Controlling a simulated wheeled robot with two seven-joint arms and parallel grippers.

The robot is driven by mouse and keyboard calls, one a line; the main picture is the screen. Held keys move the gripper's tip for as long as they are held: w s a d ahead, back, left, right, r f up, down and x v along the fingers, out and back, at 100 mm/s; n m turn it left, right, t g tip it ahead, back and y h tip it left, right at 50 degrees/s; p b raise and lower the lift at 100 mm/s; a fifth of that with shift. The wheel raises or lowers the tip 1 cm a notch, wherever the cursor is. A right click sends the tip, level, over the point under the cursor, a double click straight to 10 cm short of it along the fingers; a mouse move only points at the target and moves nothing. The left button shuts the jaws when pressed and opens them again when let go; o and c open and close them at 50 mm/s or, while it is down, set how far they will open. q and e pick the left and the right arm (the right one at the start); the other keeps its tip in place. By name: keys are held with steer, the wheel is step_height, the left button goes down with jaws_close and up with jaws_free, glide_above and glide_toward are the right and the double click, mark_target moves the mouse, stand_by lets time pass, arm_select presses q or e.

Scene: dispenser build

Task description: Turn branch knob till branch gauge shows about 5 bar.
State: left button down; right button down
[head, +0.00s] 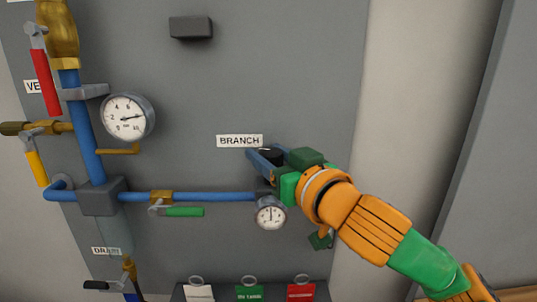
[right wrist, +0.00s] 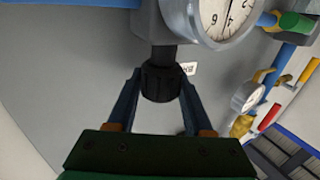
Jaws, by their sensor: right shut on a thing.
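The black branch knob (head: 270,155) is below and right of the BRANCH label (head: 240,141) on the grey panel. My right gripper (head: 265,157) is shut on the knob. In the right wrist view, the ribbed knob (right wrist: 161,83) sits between the two blue fingers (right wrist: 160,92). The branch gauge (head: 271,213) is a small round dial just below the knob. Its needle looks about vertical, but its numbers are too small to read in the head view. Part of the gauge face (right wrist: 225,15) also shows in the right wrist view, cut off at the top. My left gripper is not in view.
A larger gauge (head: 126,117) on the left shows a needle near 8. Blue pipes (head: 220,197) carry a green-handled valve (head: 183,211). Red and yellow valve levers are at the left. Several tags (head: 249,292) hang below. The panel's middle is clear.

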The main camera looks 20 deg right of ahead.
mark_target(276, 160)
stand_by(0.3)
steer(key=c, duration=0.6)
jaws_free()
steer(key=shift+s, duration=0.2)
steer(key=s+b, duration=0.1)
steer(key=s, duration=0.2)
steer(key=s+d+b, duration=0.1)
steer(key=s, duration=0.3)
steer(key=shift+s+d, duration=0.15)
steer(key=shift+d, duration=0.05)
